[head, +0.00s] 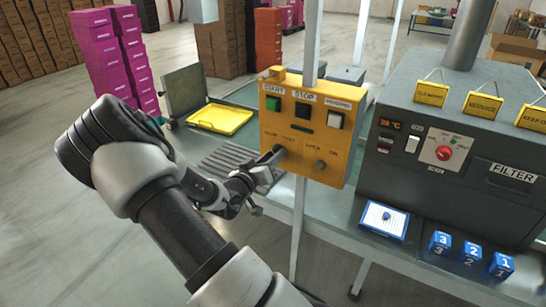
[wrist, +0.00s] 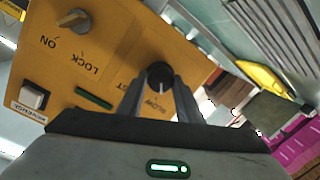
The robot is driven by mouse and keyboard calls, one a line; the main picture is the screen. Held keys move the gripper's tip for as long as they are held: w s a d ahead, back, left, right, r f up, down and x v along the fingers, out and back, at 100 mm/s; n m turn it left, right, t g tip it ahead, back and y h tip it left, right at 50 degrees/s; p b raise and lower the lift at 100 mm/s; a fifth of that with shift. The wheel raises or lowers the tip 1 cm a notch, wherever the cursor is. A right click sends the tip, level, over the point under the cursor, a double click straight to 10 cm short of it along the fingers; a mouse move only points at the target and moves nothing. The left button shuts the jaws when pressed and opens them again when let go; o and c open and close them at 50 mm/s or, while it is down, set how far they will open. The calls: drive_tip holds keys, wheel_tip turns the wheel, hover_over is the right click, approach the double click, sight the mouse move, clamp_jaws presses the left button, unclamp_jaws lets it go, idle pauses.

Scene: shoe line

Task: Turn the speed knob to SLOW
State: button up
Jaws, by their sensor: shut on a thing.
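The yellow control box (head: 313,95) hangs on a post above the line. Its dark round speed knob (wrist: 160,74) is at the box's lower left in the head view, mostly behind my gripper (head: 272,157). In the wrist view, the fingers of my gripper (wrist: 160,95) are shut on the knob from both sides. A pale mark on the knob points down in that view, towards the lettering between the fingers. SLOW is readable there upside down; FAST is partly covered by a finger. I cannot tell the exact setting.
The box also has a green START button (head: 272,104), a black STOP button (head: 303,110), a white button (head: 335,121) and a LOCK/ON switch (wrist: 73,18). A grey machine (head: 400,185) with a red knob stands right. A yellow tray (head: 220,119) lies behind my arm.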

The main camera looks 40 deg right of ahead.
drive_tip(key=o, duration=1)
drive_tip(key=shift+o, duration=0.2)
drive_tip(key=shift+a, duration=0.1)
drive_tip(key=v, duration=1.7)
drive_tip(key=shift+s+a+r, duration=0.1)
drive_tip(key=shift+s+r, duration=0.05)
